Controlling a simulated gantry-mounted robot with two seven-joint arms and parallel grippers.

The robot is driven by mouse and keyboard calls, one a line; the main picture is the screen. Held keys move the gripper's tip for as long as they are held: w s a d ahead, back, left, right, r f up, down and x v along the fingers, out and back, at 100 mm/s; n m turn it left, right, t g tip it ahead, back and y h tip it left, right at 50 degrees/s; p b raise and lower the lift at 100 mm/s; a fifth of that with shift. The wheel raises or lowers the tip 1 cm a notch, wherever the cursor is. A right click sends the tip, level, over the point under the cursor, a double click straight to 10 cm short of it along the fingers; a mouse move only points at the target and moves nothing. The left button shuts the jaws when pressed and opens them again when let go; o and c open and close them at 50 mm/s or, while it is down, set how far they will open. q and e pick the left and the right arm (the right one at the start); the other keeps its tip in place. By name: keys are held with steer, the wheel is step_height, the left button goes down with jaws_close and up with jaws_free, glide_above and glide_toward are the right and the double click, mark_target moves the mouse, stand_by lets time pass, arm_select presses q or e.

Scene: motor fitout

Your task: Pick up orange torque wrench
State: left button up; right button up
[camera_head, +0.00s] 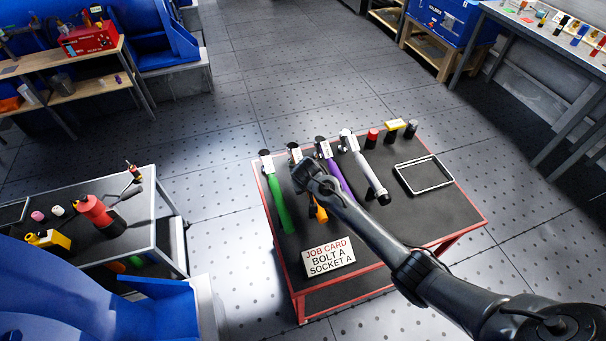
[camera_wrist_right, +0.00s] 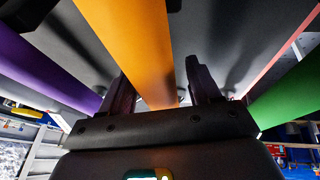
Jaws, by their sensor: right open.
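The orange torque wrench (camera_head: 320,213) lies on the red-edged table between a green wrench (camera_head: 279,203) and a purple wrench (camera_head: 338,183). My arm and gripper hide much of its handle in the head view. My right gripper (camera_head: 308,178) is over this handle. In the right wrist view, the orange handle (camera_wrist_right: 135,45) runs between the two open fingers of the gripper (camera_wrist_right: 160,88). Whether the fingers touch it cannot be told. The purple handle (camera_wrist_right: 40,65) is to the left and the green one (camera_wrist_right: 290,100) to the right. My left gripper is not in view.
A grey wrench (camera_head: 370,178) lies right of the purple one. A rectangular black tray with a light rim (camera_head: 398,178), several small sockets or bolts (camera_head: 372,138) and a job card (camera_head: 328,257) are on the table (camera_head: 437,221). A side table (camera_head: 150,222) stands at left.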

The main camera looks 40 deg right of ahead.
jaws_close()
steer(key=shift+r, duration=0.1)
stand_by(0.4)
